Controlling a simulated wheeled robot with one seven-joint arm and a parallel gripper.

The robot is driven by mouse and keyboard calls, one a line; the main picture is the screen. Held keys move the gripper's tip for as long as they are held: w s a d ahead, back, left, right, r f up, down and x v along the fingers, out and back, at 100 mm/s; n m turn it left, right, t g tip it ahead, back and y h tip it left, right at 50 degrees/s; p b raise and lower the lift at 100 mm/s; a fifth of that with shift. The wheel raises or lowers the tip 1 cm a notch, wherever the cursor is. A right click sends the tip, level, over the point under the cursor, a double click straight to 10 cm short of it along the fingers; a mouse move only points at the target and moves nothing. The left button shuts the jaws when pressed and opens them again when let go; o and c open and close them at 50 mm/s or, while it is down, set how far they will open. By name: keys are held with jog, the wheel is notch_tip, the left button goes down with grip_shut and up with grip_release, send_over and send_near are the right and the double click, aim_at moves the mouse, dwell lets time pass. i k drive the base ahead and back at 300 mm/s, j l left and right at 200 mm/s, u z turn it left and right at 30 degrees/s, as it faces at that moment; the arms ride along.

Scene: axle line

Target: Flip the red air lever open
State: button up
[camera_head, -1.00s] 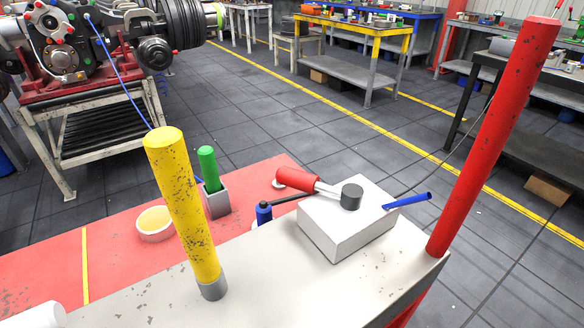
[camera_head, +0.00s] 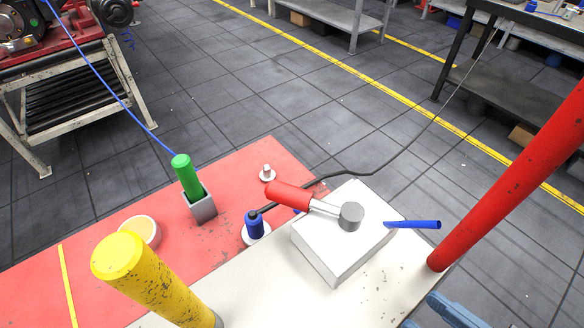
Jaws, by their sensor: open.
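The red air lever (camera_head: 290,196) has a thick red grip on a metal shaft. It joins a dark grey round pivot (camera_head: 350,215) on top of a white box (camera_head: 325,245). The lever points left from the pivot, and its grip reaches past the box's left edge. A blue rod (camera_head: 412,224) sticks out to the right of the box. My gripper (camera_head: 422,309) shows only in part at the bottom right edge, as blue-grey pieces with a gap between them. It is open, apart from the lever, to the lower right of the box.
A red post (camera_head: 510,185) rises at the right and a yellow post (camera_head: 150,280) at the front left. Open floor lies behind.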

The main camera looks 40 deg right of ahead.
aim_at(350, 217)
jog(key=i, duration=0.1)
jog(key=k, duration=0.5)
jog(key=k+l, duration=0.1)
jog(key=l, duration=0.35)
jog(key=k+l, duration=0.1)
jog(key=l, duration=0.35)
jog(key=i+l, duration=0.1)
jog(key=l, duration=0.3)
jog(key=i+l, duration=0.15)
jog(key=l, duration=0.25)
jog(key=i+l+u, duration=0.1)
jog(key=l, duration=0.3)
jog(key=i+l, duration=0.2)
jog(key=i, duration=0.3)
jog(key=i+l, duration=0.15)
jog(key=i, duration=0.35)
jog(key=u, duration=0.05)
